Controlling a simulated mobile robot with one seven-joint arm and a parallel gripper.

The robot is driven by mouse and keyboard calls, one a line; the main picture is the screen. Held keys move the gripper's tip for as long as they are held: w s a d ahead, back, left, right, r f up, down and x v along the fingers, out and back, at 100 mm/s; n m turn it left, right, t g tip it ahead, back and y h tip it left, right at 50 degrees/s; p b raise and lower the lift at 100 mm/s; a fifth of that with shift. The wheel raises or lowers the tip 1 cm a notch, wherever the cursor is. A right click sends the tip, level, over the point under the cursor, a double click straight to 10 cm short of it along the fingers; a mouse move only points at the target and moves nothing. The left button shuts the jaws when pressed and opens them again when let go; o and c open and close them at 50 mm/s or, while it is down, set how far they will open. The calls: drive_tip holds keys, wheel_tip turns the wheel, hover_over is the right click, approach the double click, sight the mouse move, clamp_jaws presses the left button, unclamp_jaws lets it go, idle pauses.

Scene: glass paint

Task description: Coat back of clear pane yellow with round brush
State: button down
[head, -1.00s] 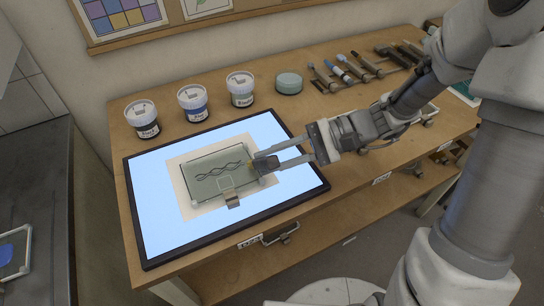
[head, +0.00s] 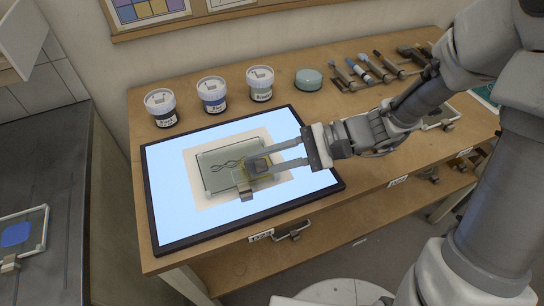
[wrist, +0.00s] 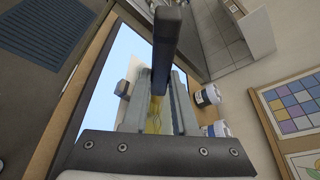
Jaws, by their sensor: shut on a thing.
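The clear pane (head: 214,178) lies on a pale sheet on the lit panel, with a dark wavy line drawn on it. A metal clip (head: 247,194) sits at its front edge. My gripper (head: 264,162) is shut on the brush (head: 257,165) over the pane's right part. In the wrist view the brush (wrist: 167,40) is a dark upright shape between the fingers; its bristles are hidden. Yellow paint shows on the pane around the brush, and also in the wrist view between the fingers. I cannot tell how firmly the brush touches the glass.
The lit panel (head: 168,215) has a dark frame. Several tools (head: 362,69) lie at the back right. Another framed pane with a blue patch (head: 17,234) is on the dark counter at left.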

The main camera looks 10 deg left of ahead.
drive_tip(key=shift+s+a+b, duration=0.55)
drive_tip(key=shift+s+a, duration=1.45)
drive_tip(key=shift+a, duration=1.8)
drive_tip(key=w, duration=0.1)
drive_tip(key=w+a+r, duration=0.1)
drive_tip(key=w, duration=0.1)
drive_tip(key=w+a+p, duration=0.1)
drive_tip(key=w, duration=0.1)
drive_tip(key=shift+a+r, duration=0.15)
drive_tip(key=shift+r, duration=0.05)
drive_tip(key=shift+f, duration=0.1)
drive_tip(key=shift+f+b, duration=0.3)
drive_tip(key=shift+b, duration=0.15)
drive_tip(key=shift+f, duration=0.3)
drive_tip(key=w+d+p, duration=0.2)
drive_tip(key=w+d, duration=0.4)
drive_tip(key=d, duration=0.6)
